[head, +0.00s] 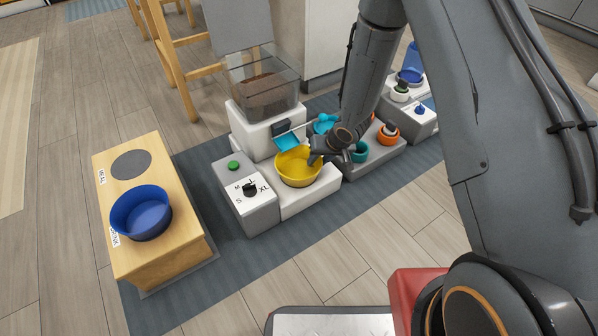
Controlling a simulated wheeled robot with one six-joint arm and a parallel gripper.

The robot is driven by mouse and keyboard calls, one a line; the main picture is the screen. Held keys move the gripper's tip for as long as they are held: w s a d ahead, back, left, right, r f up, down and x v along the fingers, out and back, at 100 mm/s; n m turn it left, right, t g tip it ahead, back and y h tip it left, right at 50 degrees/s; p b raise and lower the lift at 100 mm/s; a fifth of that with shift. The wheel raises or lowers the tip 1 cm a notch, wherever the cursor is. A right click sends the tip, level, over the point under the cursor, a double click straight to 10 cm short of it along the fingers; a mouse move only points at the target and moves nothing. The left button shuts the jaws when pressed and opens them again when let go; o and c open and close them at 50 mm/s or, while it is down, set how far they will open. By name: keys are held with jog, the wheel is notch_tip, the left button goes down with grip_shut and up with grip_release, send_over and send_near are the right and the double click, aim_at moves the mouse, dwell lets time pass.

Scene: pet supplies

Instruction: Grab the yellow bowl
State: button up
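The yellow bowl (293,169) sits upright on the white front platform of the food dispenser (262,130), in the middle of the head view. My gripper (316,157) is at the bowl's right rim, coming down from the upper right. Its dark fingers overlap the rim in the picture. I cannot tell whether they touch the bowl or how far apart they are. A light blue scoop-like piece (287,142) shows behind the bowl's far rim.
A blue bowl (141,216) stands on a wooden stand (165,257) to the left, beside a dark round spot. A grey box with dial and green button (234,166) adjoins the dispenser. Teal and orange cups (387,134) stand close right. Floor in front is clear.

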jog(key=shift+c, duration=0.3)
grip_shut()
